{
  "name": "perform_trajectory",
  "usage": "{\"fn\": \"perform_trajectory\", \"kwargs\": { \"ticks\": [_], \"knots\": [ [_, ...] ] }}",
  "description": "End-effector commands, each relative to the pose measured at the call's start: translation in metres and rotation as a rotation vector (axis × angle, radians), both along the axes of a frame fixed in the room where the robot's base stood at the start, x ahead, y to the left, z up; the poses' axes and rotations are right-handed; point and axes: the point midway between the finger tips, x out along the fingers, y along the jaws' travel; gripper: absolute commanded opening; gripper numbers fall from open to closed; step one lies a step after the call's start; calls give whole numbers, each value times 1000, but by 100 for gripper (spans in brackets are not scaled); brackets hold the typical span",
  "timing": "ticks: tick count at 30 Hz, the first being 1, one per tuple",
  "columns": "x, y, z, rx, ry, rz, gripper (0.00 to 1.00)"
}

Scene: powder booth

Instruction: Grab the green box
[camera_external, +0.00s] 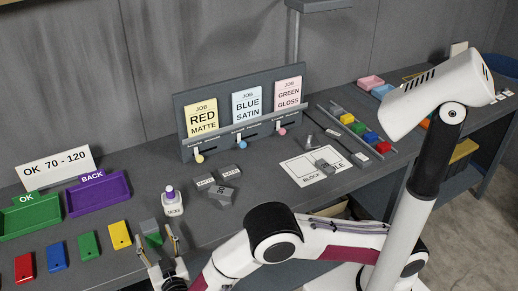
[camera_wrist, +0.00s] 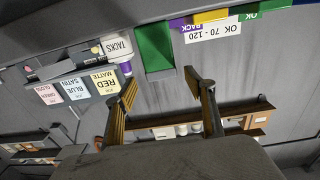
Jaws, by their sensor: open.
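A box with a green face and a grey top (camera_external: 152,239) stands on the bench near its front edge, right of the yellow panel. In the wrist view, the green box (camera_wrist: 154,46) shows as a plain green face with a grey rim, beyond the fingertips. My gripper (camera_external: 157,243) is open and in front of the box, its two fingers apart. In the wrist view, my gripper (camera_wrist: 160,84) has nothing between its fingers. The fingers and wrist partly hide the box's lower part in the external view.
A purple-capped TACKS bottle (camera_external: 172,203) stands close behind the box. A flat green panel (camera_external: 88,246) and yellow panel (camera_external: 119,235) lie left. A green OK tray (camera_external: 28,217) and purple BACK tray (camera_external: 97,194) sit behind. Grey blocks (camera_external: 222,193) lie right.

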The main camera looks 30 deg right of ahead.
Motion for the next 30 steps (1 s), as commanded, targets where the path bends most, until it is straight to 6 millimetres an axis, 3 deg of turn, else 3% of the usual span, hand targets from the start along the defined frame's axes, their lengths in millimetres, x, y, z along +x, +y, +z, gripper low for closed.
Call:
{"fn": "perform_trajectory", "kwargs": {
  "ticks": [14,30],
  "knots": [
    [6,0,0,0,0,0,54],
    [53,1,4,1,1,2,54]
  ]
}}
